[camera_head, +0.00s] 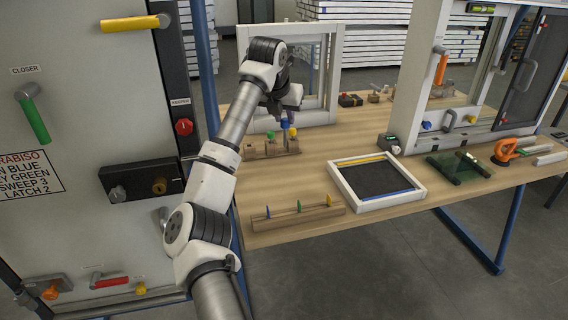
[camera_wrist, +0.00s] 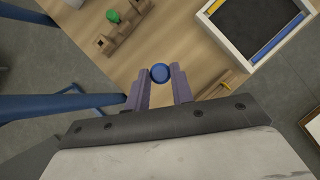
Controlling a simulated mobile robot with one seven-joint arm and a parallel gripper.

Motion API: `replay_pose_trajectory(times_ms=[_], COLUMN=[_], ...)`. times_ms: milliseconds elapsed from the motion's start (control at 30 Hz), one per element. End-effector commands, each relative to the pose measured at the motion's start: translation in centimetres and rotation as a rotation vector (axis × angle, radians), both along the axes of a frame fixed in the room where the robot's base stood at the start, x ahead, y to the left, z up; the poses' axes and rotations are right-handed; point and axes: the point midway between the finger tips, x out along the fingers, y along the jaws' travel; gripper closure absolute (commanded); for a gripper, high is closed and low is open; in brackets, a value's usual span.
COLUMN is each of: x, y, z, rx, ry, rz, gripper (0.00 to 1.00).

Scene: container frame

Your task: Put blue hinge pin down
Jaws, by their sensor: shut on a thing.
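The blue hinge pin (camera_wrist: 160,73) shows its round blue top between the fingertips of my gripper (camera_wrist: 160,82) in the wrist view. My gripper (camera_head: 287,106) is shut on it and points down over the table in the head view, where the blue top (camera_head: 284,123) also shows. A wooden block holder (camera_head: 252,153) stands just below, with a green-topped pin (camera_head: 293,132) and a yellow-topped pin (camera_head: 271,134) at it. The green-topped pin (camera_wrist: 113,16) and the holder (camera_wrist: 124,33) lie up and left in the wrist view. I cannot tell how far the blue pin's lower end is from the table.
A white-framed dark tray (camera_head: 345,186) lies to the right of the holder. A wooden bar with coloured discs (camera_head: 310,216) lies at the table's front edge. A white window frame (camera_head: 322,118) stands behind my gripper. A door panel (camera_head: 75,130) stands at left. Bare table (camera_head: 325,145) lies between holder and tray.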

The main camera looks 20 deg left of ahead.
Motion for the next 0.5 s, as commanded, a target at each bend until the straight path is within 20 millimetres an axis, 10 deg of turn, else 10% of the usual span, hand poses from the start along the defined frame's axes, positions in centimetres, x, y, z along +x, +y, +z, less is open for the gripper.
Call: replay_pose_trajectory(times_ms=[500], x=[0.0], y=[-0.1], z=[-10.5], rx=[-0.001], ry=[-0.001], rz=[-0.003], gripper=[0.99])
